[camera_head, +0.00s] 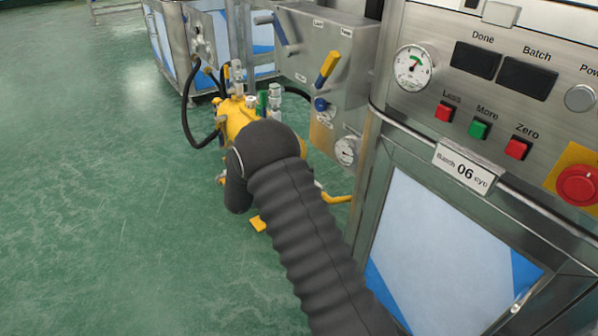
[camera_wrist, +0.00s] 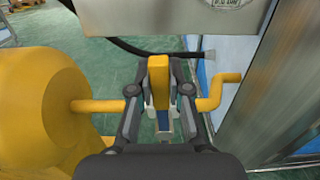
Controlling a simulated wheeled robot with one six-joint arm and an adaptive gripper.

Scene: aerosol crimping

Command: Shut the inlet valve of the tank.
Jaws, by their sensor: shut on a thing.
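The tank (camera_wrist: 35,100) is a rounded yellow body at the left of the wrist view. It also shows in the head view (camera_head: 238,117), partly behind my arm. A yellow pipe (camera_wrist: 97,105) runs from it to the right and ends in a bent piece (camera_wrist: 222,90). Between them is a yellow valve lever (camera_wrist: 158,68), lying across the pipe's line in the picture. My gripper (camera_wrist: 159,90) is shut on this lever, one finger on each side. A blue and metal part shows below it. The head view hides my gripper behind my dark arm.
A steel cabinet (camera_head: 480,95) with gauge and buttons stands right. A black hose (camera_wrist: 125,47) passes beyond my fingers. Green floor (camera_head: 90,190) is clear at left.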

